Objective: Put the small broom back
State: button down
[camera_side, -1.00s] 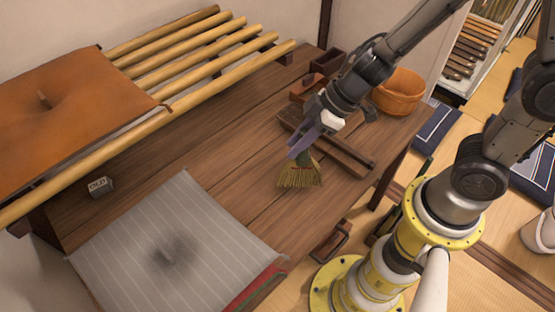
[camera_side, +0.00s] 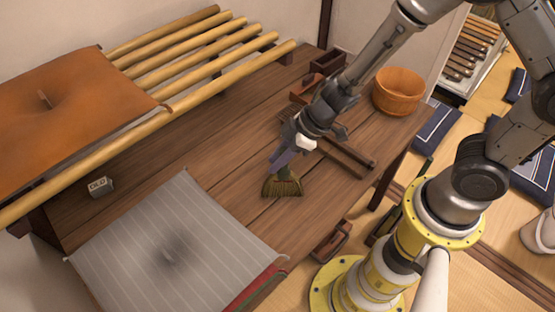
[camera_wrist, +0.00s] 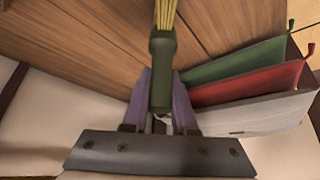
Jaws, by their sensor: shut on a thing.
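The small broom (camera_side: 283,186) has a fan of straw-coloured bristles and a dark green handle. My gripper (camera_side: 279,160) is shut on its handle, with the bristles hanging downward over the wooden table. In the wrist view the green handle (camera_wrist: 162,80) sits between my purple fingers (camera_wrist: 160,98), and the yellow bristles reach the top edge. I cannot tell whether the bristles touch the table. A wooden rack with a dark bar (camera_side: 345,157) lies on the table right of the broom, partly hidden behind my gripper.
A grey striped cloth (camera_side: 215,215) with a dark smudge (camera_side: 172,255) covers the front left of the table. A small labelled block (camera_side: 99,187) sits at left. A wooden tub (camera_side: 398,92) stands at the back right.

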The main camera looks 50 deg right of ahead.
jog(key=shift+f, duration=0.55)
jog(key=c, duration=0.7)
grip_release()
jog(key=shift+r, duration=0.25)
jog(key=v, duration=1.2)
